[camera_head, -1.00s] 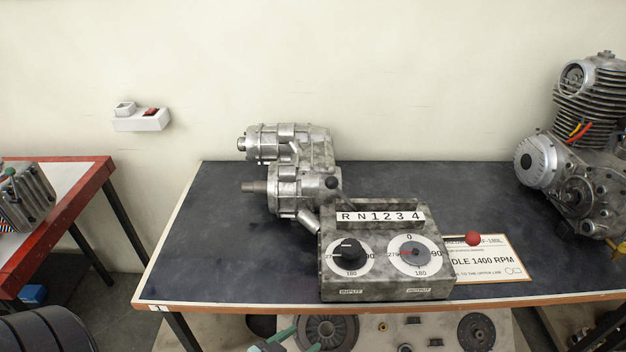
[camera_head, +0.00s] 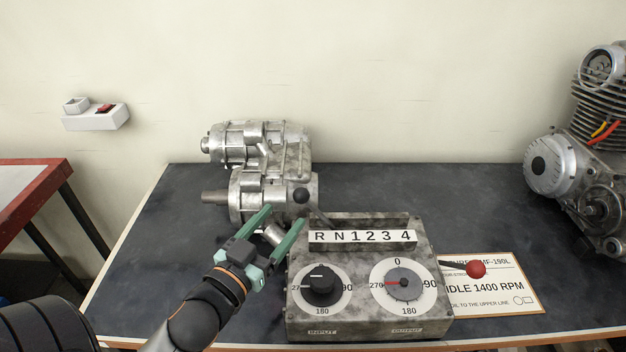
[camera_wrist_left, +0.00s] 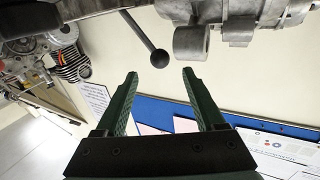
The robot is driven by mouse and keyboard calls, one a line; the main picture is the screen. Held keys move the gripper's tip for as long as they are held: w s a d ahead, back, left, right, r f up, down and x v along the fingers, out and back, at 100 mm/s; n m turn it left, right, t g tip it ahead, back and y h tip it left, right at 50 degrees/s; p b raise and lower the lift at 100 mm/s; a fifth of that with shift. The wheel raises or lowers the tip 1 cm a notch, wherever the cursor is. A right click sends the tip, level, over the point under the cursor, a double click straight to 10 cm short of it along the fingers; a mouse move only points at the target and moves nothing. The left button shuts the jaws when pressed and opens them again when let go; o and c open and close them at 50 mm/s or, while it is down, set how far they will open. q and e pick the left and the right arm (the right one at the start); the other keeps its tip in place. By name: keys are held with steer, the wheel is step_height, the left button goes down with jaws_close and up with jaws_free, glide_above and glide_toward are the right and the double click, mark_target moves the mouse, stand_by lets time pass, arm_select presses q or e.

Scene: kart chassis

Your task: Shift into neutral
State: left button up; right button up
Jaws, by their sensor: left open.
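A grey metal shift box (camera_head: 345,327) stands on the bench, with a plate lettered R N 1 2 3 4 (camera_head: 362,236). A thin lever with a black ball knob (camera_head: 301,195) leans left from behind the plate, near the R end. My left gripper (camera_head: 283,216) is open and empty, its fingers pointing toward the knob. In the left wrist view the knob (camera_wrist_left: 160,58) shows between and just beyond the fingertips (camera_wrist_left: 160,73), not visibly touching them. My right gripper is not in view.
A metal gearbox (camera_head: 262,170) stands behind and left of the shift box. The box face carries a black input knob (camera_head: 321,284) and an output dial (camera_head: 403,283). A red-ball lever (camera_head: 476,269) juts out right over a sign (camera_head: 505,296). An engine (camera_head: 590,160) stands far right.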

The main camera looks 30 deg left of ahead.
arm_select(q)
steer(key=w, duration=0.7)
steer(key=w+p, duration=0.1)
steer(key=w, duration=0.3)
steer(key=shift+w+a, duration=0.25)
steer(key=shift+a, duration=0.15)
steer(key=shift+c, duration=0.3)
jaws_close()
stand_by(0.6)
